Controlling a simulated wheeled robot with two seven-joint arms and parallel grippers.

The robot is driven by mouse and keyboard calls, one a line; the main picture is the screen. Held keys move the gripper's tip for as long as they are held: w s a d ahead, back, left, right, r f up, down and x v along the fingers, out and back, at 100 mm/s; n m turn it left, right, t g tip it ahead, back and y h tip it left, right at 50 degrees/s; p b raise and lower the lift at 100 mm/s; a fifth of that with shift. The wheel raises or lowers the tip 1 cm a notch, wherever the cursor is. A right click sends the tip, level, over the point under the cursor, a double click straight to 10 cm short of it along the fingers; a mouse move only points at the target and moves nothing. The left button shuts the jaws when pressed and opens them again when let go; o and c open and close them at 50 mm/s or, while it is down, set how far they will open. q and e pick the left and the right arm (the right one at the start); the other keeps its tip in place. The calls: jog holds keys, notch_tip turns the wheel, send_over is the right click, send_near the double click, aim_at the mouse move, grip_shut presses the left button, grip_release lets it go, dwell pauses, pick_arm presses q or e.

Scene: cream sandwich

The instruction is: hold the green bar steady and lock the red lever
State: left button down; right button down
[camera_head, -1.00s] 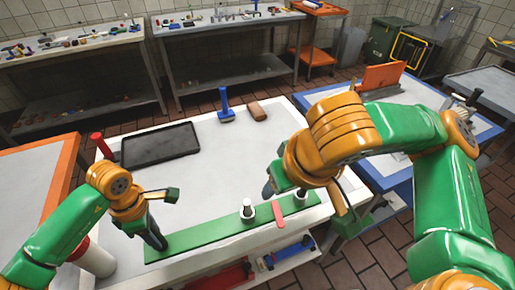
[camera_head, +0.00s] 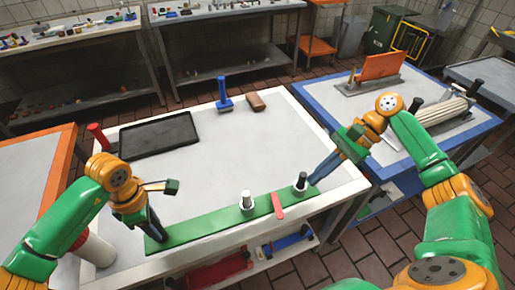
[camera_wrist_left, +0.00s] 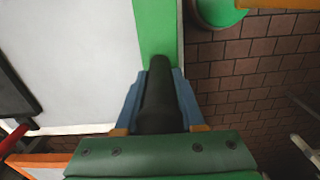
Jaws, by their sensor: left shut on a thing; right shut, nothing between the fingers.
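The green bar (camera_head: 205,224) lies along the front edge of the white worktable and also shows in the left wrist view (camera_wrist_left: 156,28). My left gripper (camera_head: 155,236) is at the bar's left end. In the left wrist view its blue fingers are shut on a black handle (camera_wrist_left: 158,105) there. The short red lever (camera_head: 278,206) sits on the bar's right half, slanting across it. My right gripper (camera_head: 313,178) is shut and empty at the bar's right end, close beside a black-topped post (camera_head: 300,181). I cannot tell whether it touches the post.
A second post (camera_head: 246,200) stands left of the lever. A black tray (camera_head: 158,136), a blue-handled tool (camera_head: 224,95) and a brown block (camera_head: 256,102) are farther back on the table. The table's middle is clear. A blue-edged table (camera_head: 432,75) stands to the right.

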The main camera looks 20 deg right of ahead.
jog(key=s+d+f+m+t, duration=0.1)
jog(key=s+d+f+m, duration=0.25)
jog(key=d, duration=0.25)
send_near(277, 207)
notch_tip(277, 207, down, 6)
jog(key=s+a, duration=0.1)
jog(key=a, duration=0.2)
jog(key=shift+d+m+y, duration=0.15)
jog(key=shift+m+y, duration=0.15)
jog(key=shift+m, duration=0.15)
jog(key=shift+s+f+m+t, duration=0.15)
jog(key=shift+m+t, duration=0.15)
